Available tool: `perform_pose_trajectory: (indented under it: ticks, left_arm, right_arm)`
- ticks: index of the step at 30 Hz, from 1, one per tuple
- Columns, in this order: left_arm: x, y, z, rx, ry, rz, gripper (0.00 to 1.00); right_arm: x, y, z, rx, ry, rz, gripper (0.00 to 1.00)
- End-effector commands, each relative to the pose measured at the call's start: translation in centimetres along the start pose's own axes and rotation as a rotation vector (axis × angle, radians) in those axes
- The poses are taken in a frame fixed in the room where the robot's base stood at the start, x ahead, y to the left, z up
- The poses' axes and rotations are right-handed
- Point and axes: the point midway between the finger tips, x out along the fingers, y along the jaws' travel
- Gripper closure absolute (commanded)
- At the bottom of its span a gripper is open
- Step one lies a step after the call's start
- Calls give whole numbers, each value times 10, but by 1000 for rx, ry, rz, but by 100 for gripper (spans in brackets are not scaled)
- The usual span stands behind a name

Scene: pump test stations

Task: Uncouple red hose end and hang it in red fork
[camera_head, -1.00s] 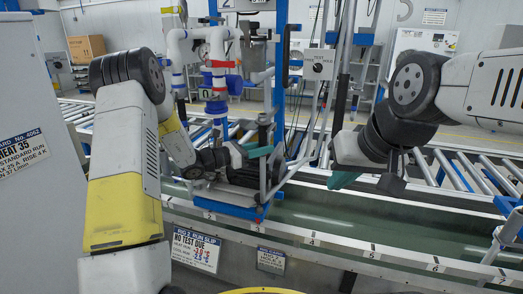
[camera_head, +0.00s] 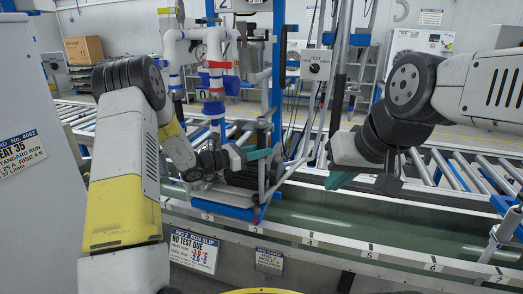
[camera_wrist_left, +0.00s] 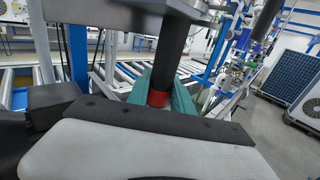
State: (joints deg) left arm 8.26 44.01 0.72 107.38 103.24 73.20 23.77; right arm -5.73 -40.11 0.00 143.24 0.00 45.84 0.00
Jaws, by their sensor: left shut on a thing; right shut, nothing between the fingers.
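My left gripper (camera_head: 262,153) is at the blue-framed pump station, with its teal fingers beside the frame's uprights. In the left wrist view, its teal fingers (camera_wrist_left: 160,100) are shut around a black hose end with a red band (camera_wrist_left: 158,97). The black hose (camera_wrist_left: 175,50) runs upward from the band. The lower end of the hose end is hidden behind my gripper body, so I cannot tell whether it is coupled. My right gripper (camera_head: 341,180) is shut and empty, held above the green trough to the right. I cannot make out the red fork.
White pipes (camera_head: 216,45) with red and blue bands stand left of the blue upright (camera_head: 278,70). A switch box (camera_head: 316,65) hangs by the grey poles. Roller conveyors (camera_head: 460,170) run behind. The numbered rail (camera_head: 340,248) edges the trough (camera_head: 330,222) in front.

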Motion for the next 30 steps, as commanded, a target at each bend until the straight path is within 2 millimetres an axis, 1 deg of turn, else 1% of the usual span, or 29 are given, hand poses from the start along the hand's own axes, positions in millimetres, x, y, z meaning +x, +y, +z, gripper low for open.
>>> perform_pose_trajectory:
  ticks: [1,2,3,5,13,16,20,24,27,30]
  left_arm:
    - [0,0,1,1,-2,0,100]
    - [0,0,1,1,-2,0,67]
    - [0,0,1,1,-2,0,59]
    - [0,0,1,1,-2,0,48]
    - [0,0,-1,-1,2,0,48]
    - [-5,0,-1,-1,2,1,48]
    - [-22,2,0,0,1,4,48]
    - [-48,2,0,1,1,4,48]
    - [-62,1,0,0,-1,3,48]
    - [-72,1,0,0,-1,2,48]
  right_arm:
    - [0,0,0,0,0,0,100]
    - [0,0,0,0,0,0,100]
    - [0,0,0,0,0,0,100]
    - [0,0,0,0,0,0,100]
    - [0,0,0,0,0,0,100]
    - [0,0,0,0,0,0,100]
    - [0,0,0,0,0,0,100]
    - [0,0,0,0,0,0,100]
    - [0,0,0,0,0,0,100]
    - [0,0,0,0,0,0,100]
